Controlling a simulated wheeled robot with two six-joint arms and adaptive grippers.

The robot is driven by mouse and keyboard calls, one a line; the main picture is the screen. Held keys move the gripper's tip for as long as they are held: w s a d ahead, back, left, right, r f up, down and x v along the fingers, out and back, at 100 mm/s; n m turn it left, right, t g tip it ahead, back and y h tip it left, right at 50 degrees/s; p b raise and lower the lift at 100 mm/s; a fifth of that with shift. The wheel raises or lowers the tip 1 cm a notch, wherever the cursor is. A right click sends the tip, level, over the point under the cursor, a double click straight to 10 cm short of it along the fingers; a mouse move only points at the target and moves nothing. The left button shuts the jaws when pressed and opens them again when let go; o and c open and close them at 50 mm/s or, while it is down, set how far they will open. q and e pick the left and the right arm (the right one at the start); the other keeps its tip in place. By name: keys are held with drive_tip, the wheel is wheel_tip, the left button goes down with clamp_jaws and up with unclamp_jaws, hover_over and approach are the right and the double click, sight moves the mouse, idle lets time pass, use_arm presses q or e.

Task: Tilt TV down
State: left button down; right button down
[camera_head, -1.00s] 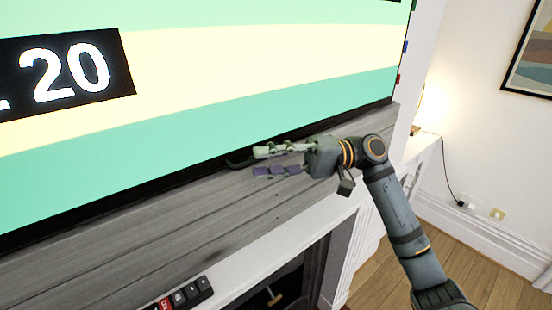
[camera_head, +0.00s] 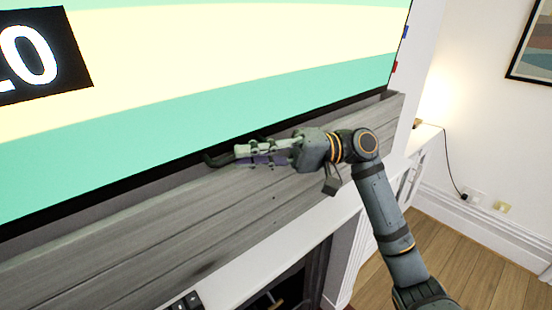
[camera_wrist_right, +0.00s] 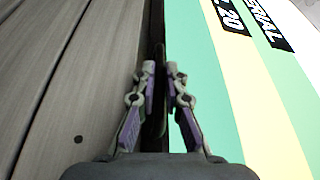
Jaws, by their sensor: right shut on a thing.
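The large TV (camera_head: 200,95) fills the upper left of the head view, with a bright green and cream picture. A dark curved handle (camera_head: 214,161) shows at its bottom edge. My right gripper (camera_head: 242,154) is at this handle, with its fingers close together and shut on it. In the right wrist view the fingertips (camera_wrist_right: 161,72) meet on a thin dark bar (camera_wrist_right: 158,50) beside the screen (camera_wrist_right: 215,90). The fingers hide part of the handle. My left gripper is not in view.
A grey wood panel (camera_head: 130,235) runs just below the TV, close to my right gripper. A white mantel edge (camera_head: 255,245) and a dark fireplace opening (camera_head: 290,290) lie below it. A lit lamp (camera_head: 432,105) stands at the right, above clear wooden floor (camera_head: 450,260).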

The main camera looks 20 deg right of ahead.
drive_tip(key=shift+a+r, duration=0.15)
drive_tip(key=shift+r, duration=0.35)
drive_tip(key=c, duration=1.7)
unclamp_jaws()
drive_tip(key=shift+o, duration=1.1)
drive_tip(key=shift+s+a, duration=0.1)
drive_tip(key=shift+a, duration=0.25)
drive_tip(key=shift+o, duration=0.4)
drive_tip(key=shift+a, duration=0.3)
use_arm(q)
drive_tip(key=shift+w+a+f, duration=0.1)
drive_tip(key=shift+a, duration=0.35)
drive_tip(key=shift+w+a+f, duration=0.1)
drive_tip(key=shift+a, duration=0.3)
use_arm(e)
drive_tip(key=s+d, duration=0.1)
drive_tip(key=d, duration=0.7)
drive_tip(key=shift+f, duration=0.3)
